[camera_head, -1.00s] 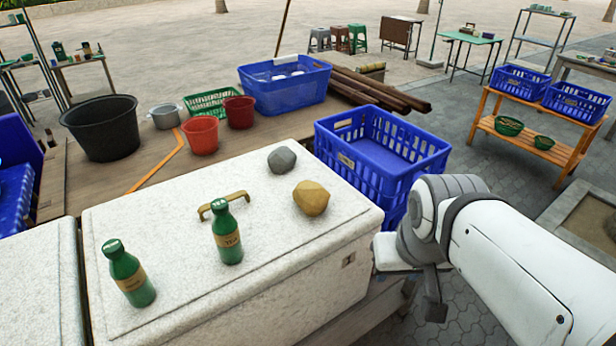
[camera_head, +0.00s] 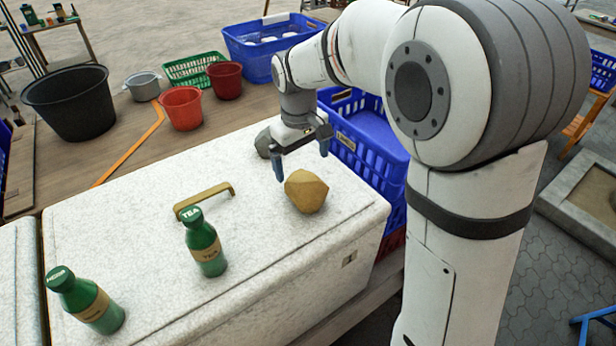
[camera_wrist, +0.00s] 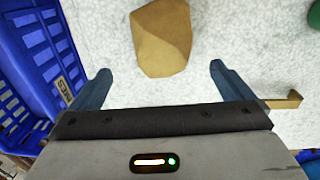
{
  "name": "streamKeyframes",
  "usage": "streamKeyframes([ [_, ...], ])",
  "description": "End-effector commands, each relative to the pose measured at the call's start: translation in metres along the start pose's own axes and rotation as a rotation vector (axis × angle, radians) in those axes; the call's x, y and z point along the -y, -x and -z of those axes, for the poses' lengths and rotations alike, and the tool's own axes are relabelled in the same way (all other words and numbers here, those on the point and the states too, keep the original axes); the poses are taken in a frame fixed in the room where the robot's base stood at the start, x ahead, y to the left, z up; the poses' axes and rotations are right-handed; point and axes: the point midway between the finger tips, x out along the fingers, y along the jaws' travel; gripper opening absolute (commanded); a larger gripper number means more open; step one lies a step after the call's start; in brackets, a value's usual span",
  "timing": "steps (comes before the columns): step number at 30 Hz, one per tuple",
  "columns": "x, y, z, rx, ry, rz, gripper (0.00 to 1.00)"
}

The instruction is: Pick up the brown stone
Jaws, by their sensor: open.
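The brown stone (camera_head: 305,191) lies on the white lid of a large box (camera_head: 140,262), near its right end. It also shows in the wrist view (camera_wrist: 161,38), ahead of my fingers and roughly centred between them. My gripper (camera_head: 302,168) is open and empty, with its blue fingers pointing down just behind the stone and above the lid. In the wrist view the fingers (camera_wrist: 158,84) stand wide apart, and neither touches the stone.
A grey stone (camera_head: 264,143) sits behind my gripper, partly hidden. Two green bottles, one nearer the middle (camera_head: 204,243) and one at the front left (camera_head: 87,300), and a brass handle (camera_head: 204,200) are on the lid.

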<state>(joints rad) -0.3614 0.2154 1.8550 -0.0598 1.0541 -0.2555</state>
Motion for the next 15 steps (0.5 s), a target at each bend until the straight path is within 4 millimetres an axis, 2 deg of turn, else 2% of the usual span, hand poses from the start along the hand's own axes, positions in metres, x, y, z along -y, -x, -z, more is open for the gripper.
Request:
streamKeyframes([
  [10,0.0,-0.037,-0.005,0.007,-0.001,0.002,1.0],
  [15,0.001,-0.063,-0.012,0.008,-0.003,0.002,1.0],
])
